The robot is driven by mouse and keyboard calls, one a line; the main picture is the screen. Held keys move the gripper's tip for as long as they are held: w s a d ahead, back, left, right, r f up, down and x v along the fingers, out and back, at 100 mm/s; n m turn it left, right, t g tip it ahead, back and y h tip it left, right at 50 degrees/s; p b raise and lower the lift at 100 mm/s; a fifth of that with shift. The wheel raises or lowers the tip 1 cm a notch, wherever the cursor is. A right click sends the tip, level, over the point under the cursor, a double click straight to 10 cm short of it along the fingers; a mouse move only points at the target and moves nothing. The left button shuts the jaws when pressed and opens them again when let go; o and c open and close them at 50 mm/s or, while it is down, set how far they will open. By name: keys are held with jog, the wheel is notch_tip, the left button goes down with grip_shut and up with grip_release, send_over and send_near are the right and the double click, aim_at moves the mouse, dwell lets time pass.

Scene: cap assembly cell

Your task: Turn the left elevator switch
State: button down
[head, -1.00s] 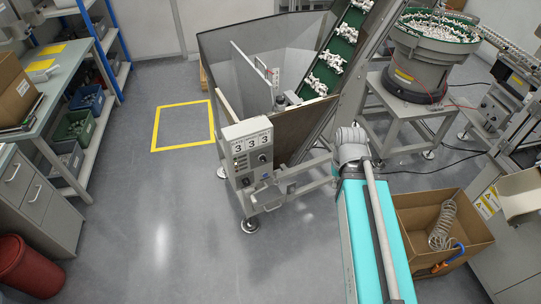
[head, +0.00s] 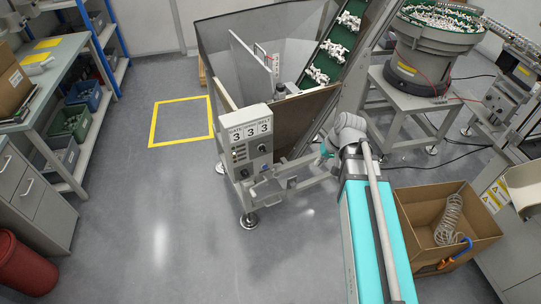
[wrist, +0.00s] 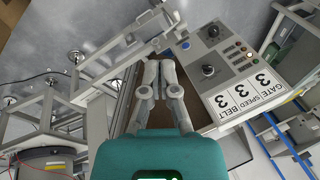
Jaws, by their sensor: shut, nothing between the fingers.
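The elevator's grey control box (head: 247,143) stands at the hopper's front corner, with three "3" displays on top. In the wrist view its panel (wrist: 228,62) appears turned, labelled GATE, SPEED and BELT. It carries a dark rotary switch (wrist: 208,71), a second dark knob (wrist: 212,31) and a row of small buttons, one lit. Which one is the left switch I cannot tell for certain. My gripper (wrist: 160,64) is shut and empty, its fingers apart from the panel, to the left of the rotary switch in the wrist view.
The hopper (head: 225,60) and green conveyor (head: 333,50) stand behind the box, with frame bars close to my gripper. A cardboard box (head: 420,225) with a coiled hose is at right. A workbench (head: 75,80) is at left. The floor in front is open.

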jog(key=w+a+f+t+y+b, duration=0.1)
jog(key=w+a+f+y+b, duration=0.2)
jog(key=w+b, duration=0.3)
jog(key=w+a+f+t+y+b, duration=0.2)
jog(key=w+b, duration=0.4)
jog(key=w, duration=0.4)
jog(key=shift+w+a+f+n+t+y+b, duration=0.3)
jog(key=shift+w+a+f+n+y+b, duration=0.15)
jog(key=shift+a+y, duration=0.55)
jog(key=shift+s+f, duration=0.1)
jog(key=b, duration=0.6)
send_near(265, 148)
jog(key=w+a+f, duration=0.1)
jog(key=w+a, duration=0.1)
jog(key=w, duration=0.1)
jog(key=w+a+f, duration=0.1)
jog(key=shift+w+a+f, duration=0.25)
jog(key=shift+f, duration=0.1)
jog(key=shift+s+a+f+b, duration=0.25)
jog(key=shift+a+f+b, duration=0.15)
jog(key=shift+a+f, duration=0.05)
jog(key=shift+s+a+f+b, duration=0.3)
jog(key=shift+a+f+b, duration=0.1)
jog(key=shift+a+f, duration=0.05)
jog(key=shift+a, duration=0.25)
